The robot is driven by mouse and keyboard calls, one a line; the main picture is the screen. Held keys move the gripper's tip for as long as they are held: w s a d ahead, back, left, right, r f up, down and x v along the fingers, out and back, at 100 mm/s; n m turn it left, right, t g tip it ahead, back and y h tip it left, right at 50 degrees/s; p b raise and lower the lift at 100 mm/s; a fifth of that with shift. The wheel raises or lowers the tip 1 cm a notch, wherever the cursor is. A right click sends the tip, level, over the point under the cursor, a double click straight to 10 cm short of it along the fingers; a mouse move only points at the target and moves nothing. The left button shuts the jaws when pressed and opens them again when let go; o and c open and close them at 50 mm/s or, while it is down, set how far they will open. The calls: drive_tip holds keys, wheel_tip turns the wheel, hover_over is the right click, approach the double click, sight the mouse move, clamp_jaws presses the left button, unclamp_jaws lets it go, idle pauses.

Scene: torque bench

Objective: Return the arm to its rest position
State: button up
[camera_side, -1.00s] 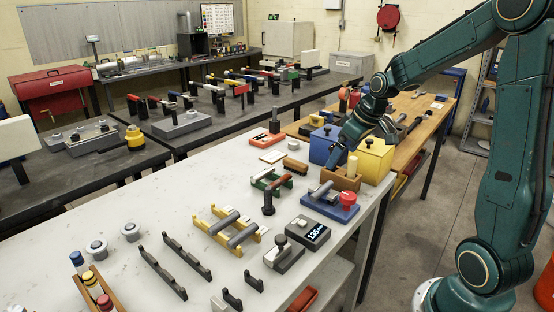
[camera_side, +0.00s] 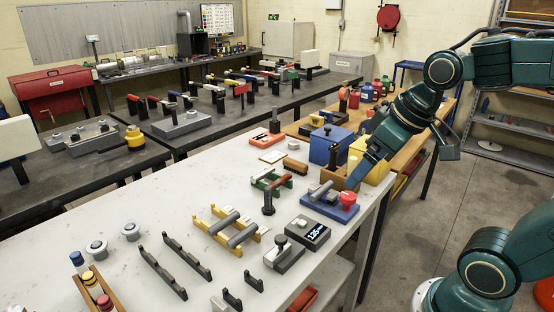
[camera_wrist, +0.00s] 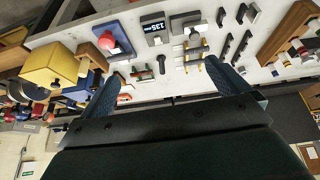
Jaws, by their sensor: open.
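My gripper (camera_side: 364,170) points down and left in the side view, in front of the yellow box (camera_side: 382,160). In the wrist view my gripper (camera_wrist: 165,80) has its two blue fingers spread wide with nothing between them. The yellow box also shows at the left of the wrist view (camera_wrist: 48,66). In the side view the fingertips overlap the wooden block (camera_side: 334,178); I cannot tell how far they stand above the bench.
A blue base with a red knob (camera_side: 346,198) and a grey digital display unit (camera_side: 313,232) sit near the white bench's right edge. A blue box (camera_side: 323,145) stands behind the wooden block. Yellow racks (camera_side: 228,226) lie mid-bench. Open floor (camera_side: 425,205) lies right of the bench.

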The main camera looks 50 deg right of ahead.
drive_tip(key=s+a, duration=0.2)
drive_tip(key=s, duration=0.3)
drive_tip(key=shift+s+a, duration=0.15)
drive_tip(key=shift+s, duration=0.15)
drive_tip(key=shift+f, duration=0.1)
idle(0.7)
